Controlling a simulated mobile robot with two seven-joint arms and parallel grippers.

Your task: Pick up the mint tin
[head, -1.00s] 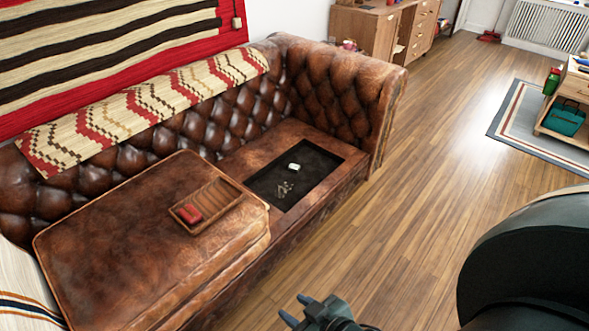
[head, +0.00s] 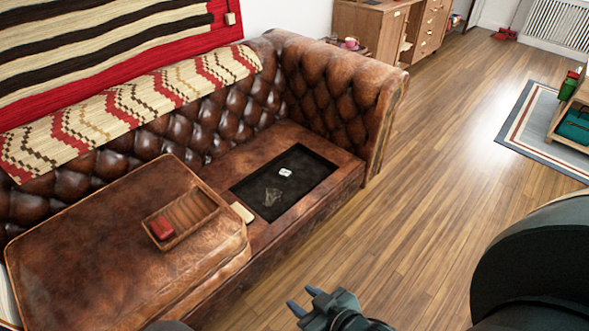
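No label is readable, so I cannot tell for sure which thing is the mint tin. A small red box-like thing (head: 162,228) lies in the left end of a wooden tray (head: 200,222) on the sofa cushion. A small white thing (head: 285,172) lies in the dark recess of the sofa seat, close to a thin tangled thing (head: 272,197). A flat cream piece (head: 243,212) lies between the tray and the recess. My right gripper (head: 302,300) is at the bottom middle, in front of the sofa, fingers apart and empty. My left gripper is not in view.
The brown leather sofa (head: 340,110) has a loose cushion (head: 100,240) on its left seat and a dark recess (head: 310,180) in its right seat. A wooden cabinet (head: 370,30) stands behind. The wood floor (head: 440,150) to the right is clear up to a rug (head: 530,125).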

